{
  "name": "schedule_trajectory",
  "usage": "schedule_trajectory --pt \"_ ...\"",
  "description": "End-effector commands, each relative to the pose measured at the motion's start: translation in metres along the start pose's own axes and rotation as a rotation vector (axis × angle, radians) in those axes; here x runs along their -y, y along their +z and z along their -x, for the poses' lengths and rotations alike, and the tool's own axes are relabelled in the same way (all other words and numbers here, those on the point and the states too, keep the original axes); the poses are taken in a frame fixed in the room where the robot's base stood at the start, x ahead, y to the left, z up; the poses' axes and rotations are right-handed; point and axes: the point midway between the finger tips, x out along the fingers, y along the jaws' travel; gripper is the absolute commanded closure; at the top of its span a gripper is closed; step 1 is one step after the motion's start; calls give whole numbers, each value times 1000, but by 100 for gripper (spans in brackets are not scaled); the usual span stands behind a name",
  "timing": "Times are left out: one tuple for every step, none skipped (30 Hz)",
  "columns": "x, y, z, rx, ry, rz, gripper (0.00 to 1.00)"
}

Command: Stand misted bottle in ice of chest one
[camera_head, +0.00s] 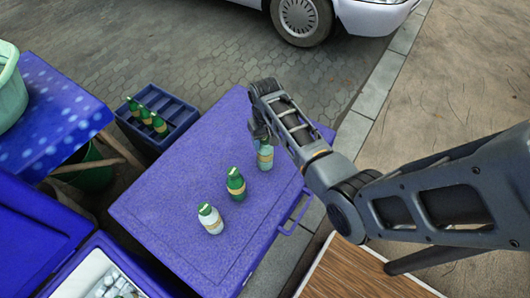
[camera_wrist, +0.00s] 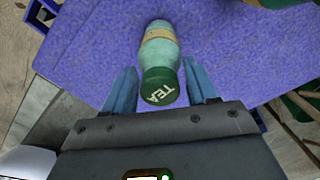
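Three bottles stand upright on a purple lid (camera_head: 165,205). The pale teal misted bottle (camera_head: 265,159) with a beige label is at the far right of them. A dark green bottle (camera_head: 236,186) is in the middle, and a whitish bottle (camera_head: 211,221) with a green cap is nearest. My gripper (camera_head: 261,136) is at the misted bottle's top. In the wrist view the misted bottle (camera_wrist: 161,50) shows its dark green cap marked TEA. My gripper (camera_wrist: 161,88) has one finger on each side of it, with narrow gaps. An open blue chest (camera_head: 75,282) with white, ice-like contents shows partly at bottom left; its number is not visible.
A dark blue crate (camera_head: 178,112) with several green bottles stands beyond the lid's far left. A blue spotted surface (camera_head: 50,118) bears a pale green tub (camera_head: 10,92) at left. A handle (camera_head: 297,214) juts from the lid's right side. A car (camera_head: 375,15) is at the back.

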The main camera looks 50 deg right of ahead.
Motion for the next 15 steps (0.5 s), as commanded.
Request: schedule_trajectory --pt "0 0 0 0 0 0 48" --pt "0 0 0 0 0 0 51" --pt "0 0 0 0 0 0 55" --pt "0 0 0 0 0 0 57" --pt "0 0 0 0 0 0 60" --pt "0 0 0 0 0 0 64" --pt "0 0 0 0 0 0 67" --pt "0 0 0 0 0 0 70" --pt "0 0 0 0 0 0 74" --pt "0 0 0 0 0 0 77" --pt "0 0 0 0 0 0 79" --pt "0 0 0 -1 0 0 82" --pt "0 0 1 -1 0 0 82" --pt "0 0 2 -1 0 0 82" --pt "0 -1 4 -1 0 0 82"
